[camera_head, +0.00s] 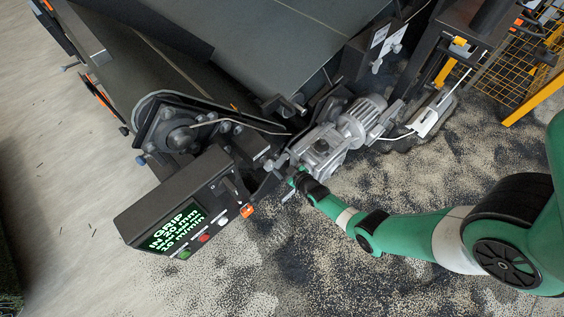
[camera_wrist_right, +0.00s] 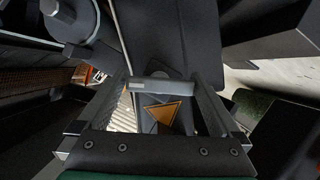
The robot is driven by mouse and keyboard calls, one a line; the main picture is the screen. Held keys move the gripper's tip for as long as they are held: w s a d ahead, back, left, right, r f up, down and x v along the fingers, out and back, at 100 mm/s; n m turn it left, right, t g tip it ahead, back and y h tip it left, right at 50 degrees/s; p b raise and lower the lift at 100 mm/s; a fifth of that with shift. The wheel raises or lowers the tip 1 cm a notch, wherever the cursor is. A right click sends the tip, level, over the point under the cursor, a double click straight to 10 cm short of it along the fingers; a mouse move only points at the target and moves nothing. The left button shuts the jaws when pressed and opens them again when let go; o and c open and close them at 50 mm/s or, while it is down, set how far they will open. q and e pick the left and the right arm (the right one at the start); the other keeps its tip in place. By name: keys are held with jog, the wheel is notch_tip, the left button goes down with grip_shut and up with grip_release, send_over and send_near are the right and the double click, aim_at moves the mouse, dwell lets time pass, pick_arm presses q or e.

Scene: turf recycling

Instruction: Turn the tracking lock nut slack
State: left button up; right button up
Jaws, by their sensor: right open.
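My right gripper (camera_head: 295,181) is open, at the lower left side of the grey motor and gearbox (camera_head: 322,150) beside the belt machine. In the right wrist view my right gripper (camera_wrist_right: 163,82) has its two dark fingers spread wide. A short light-grey bar (camera_wrist_right: 163,87) shows between them; I cannot tell whether it touches either finger. A round dark part with a hexagonal end (camera_wrist_right: 62,12) shows at the upper left of that view. I cannot tell which part is the tracking lock nut. My left gripper is in neither view.
A control box (camera_head: 178,205) with a lit green display and coloured buttons stands left of the gripper. A roller bearing housing (camera_head: 178,135) sits above it. An orange triangle sign (camera_wrist_right: 162,112) lies behind the grey bar. Dark crumbs cover the floor (camera_head: 330,270). A yellow mesh guard (camera_head: 510,75) stands upper right.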

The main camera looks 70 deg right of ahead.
jog(key=shift+c, duration=0.3)
jog(key=c, duration=0.9)
jog(key=shift+c, duration=0.2)
jog(key=shift+r, duration=0.1)
jog(key=shift+m, duration=0.3)
jog(key=shift+s+r+m+y+p, duration=0.15)
jog(key=shift+m+y+p, duration=0.35)
jog(key=shift+p, duration=0.55)
jog(key=shift+d+m+y, duration=0.1)
jog(key=shift+m+y, duration=0.2)
jog(key=shift+m, duration=0.1)
jog(key=shift+f+m+t+y+p, duration=0.3)
jog(key=shift+m+y, duration=0.2)
jog(key=shift+m, duration=0.1)
